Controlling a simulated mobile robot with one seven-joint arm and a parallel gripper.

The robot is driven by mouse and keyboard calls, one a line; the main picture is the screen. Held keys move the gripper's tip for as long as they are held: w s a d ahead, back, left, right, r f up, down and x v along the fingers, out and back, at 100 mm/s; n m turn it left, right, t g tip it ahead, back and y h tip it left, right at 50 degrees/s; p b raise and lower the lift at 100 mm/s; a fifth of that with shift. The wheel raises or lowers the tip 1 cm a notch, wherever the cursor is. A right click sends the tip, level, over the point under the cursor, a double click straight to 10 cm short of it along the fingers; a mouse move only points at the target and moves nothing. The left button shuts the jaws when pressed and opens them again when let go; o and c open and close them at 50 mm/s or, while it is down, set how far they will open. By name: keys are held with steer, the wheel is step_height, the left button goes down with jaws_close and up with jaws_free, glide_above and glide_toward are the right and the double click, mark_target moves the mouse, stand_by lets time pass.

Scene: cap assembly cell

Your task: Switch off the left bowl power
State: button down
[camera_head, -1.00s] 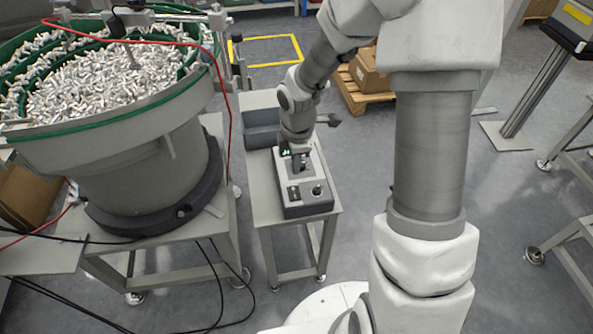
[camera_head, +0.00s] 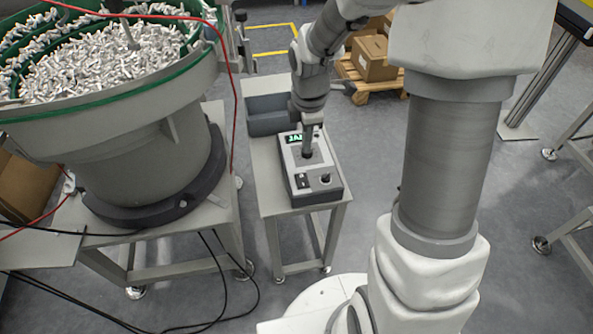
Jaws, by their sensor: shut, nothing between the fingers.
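A control box (camera_head: 329,190) with a light top panel and dark sides sits on a narrow stand. Its top shows a green-lit display (camera_head: 295,138), a black rocker switch (camera_head: 303,181) at the front left and a dark round knob (camera_head: 325,178) at the front right. My gripper (camera_head: 307,153) is shut and empty, pointing down over the panel behind the switch and knob. I cannot tell whether the fingertips touch the panel, and they hide part of it. The large grey bowl feeder (camera_head: 100,118), full of small pale parts, stands at the left.
An open grey bin (camera_head: 268,123) stands behind the box on the same stand (camera_head: 270,190). A red cable (camera_head: 229,120) hangs between bowl and stand. Black cables (camera_head: 216,262) run on the floor. Cardboard boxes (camera_head: 376,62) sit on a pallet behind my arm.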

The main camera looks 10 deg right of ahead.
mark_target(304, 182)
steer(key=shift+w+a+r+b, duration=0.15)
steer(key=shift+w+b, duration=0.05)
steer(key=shift+b, duration=0.25)
steer(key=f+b, duration=0.1)
steer(key=f, duration=0.3)
steer(key=w+f+b, duration=0.1)
steer(key=f, duration=0.4)
steer(key=f+b, duration=0.2)
steer(key=f, duration=0.3)
steer(key=shift+w, duration=0.35)
steer(key=shift+w+f+g+p, duration=0.1)
steer(key=shift+g+p, duration=0.2)
steer(key=shift+p, duration=0.15)
steer(key=shift+f, duration=0.3)
steer(key=shift+s, duration=1)
